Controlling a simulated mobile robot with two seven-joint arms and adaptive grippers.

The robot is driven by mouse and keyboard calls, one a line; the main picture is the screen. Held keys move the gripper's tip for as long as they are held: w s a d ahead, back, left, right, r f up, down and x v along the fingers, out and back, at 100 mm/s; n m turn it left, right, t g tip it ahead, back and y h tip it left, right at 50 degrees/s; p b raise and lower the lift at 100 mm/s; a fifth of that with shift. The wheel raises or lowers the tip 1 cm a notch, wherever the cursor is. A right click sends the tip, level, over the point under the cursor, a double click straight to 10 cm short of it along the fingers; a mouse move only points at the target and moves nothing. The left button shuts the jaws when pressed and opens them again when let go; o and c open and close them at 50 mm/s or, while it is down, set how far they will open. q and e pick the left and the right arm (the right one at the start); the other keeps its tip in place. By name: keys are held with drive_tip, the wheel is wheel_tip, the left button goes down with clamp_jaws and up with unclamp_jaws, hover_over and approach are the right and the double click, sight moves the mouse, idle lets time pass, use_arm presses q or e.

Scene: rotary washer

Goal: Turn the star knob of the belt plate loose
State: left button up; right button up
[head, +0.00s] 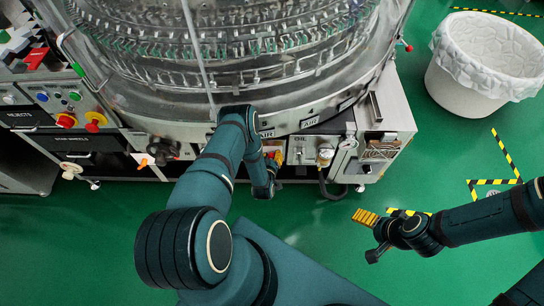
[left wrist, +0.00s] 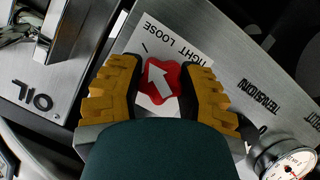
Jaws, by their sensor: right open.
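The red star knob (left wrist: 163,82) with a white arrow sits on a white label (left wrist: 150,42) printed TIGHT and LOOSE. In the left wrist view the arrow points up and slightly left, towards a short tick mark. My left gripper (left wrist: 161,88) has its yellow and black fingers on both sides of the knob, seemingly touching it. In the head view my left gripper (head: 273,160) is at the machine's front panel, and my arm partly hides the knob. My right gripper (head: 370,233) is open and empty above the green floor, away from the machine.
A dial gauge (left wrist: 286,164) and the TENSION lettering lie right of the knob. A metal block by the OIL lettering (left wrist: 35,96) is at left. The round washer (head: 260,70) rises behind. A white lined bin (head: 465,85) stands at right on clear green floor.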

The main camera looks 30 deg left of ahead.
use_arm(q)
drive_tip(key=shift+m, duration=0.4)
drive_tip(key=o, duration=1.2)
drive_tip(key=v, duration=1.2)
drive_tip(key=shift+w+d+r, duration=0.1)
drive_tip(key=shift+w+d, duration=0.05)
drive_tip(key=shift+d, duration=0.05)
